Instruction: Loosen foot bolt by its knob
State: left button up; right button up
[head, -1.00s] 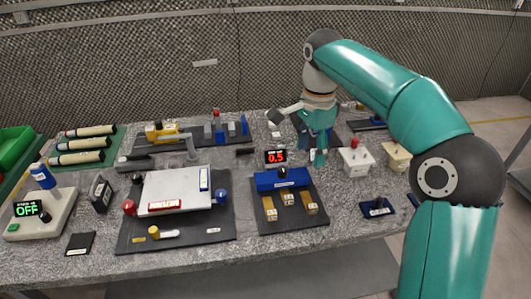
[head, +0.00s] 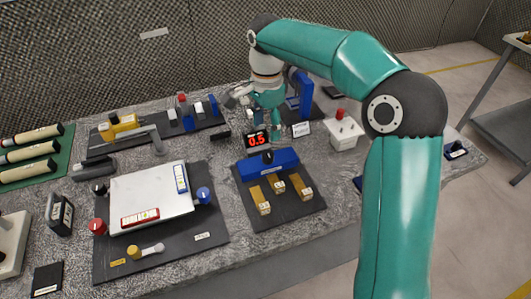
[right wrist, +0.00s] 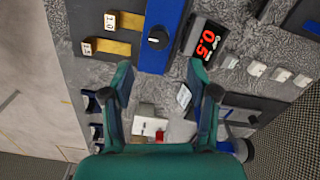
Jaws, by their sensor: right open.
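I cannot tell for certain which part is the foot bolt. A white plate (head: 155,195) on a dark mat has a red knob (head: 98,226), a blue knob (head: 203,195) and a black knob (head: 99,188) at its edges. A blue block (head: 250,168) with a black knob (head: 267,157) stands right of it; this knob also shows in the right wrist view (right wrist: 158,38). My right gripper (head: 265,115) is open above the back of the table, behind the red display. Its spread fingers (right wrist: 163,92) hold nothing. My left gripper is out of view.
The display (head: 257,140) reads 0.5. A blue stand (head: 300,95) is close right of my gripper. A white box with a red top (head: 342,132) stands farther right. Labelled blocks (head: 279,188) lie before the blue block. Bare grey tabletop shows along the front edge.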

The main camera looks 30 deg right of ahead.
aim_at(266, 153)
notch_tip(266, 153, down, 10)
jog(key=shift+s+r, duration=0.1)
dwell(0.4)
grip_shut()
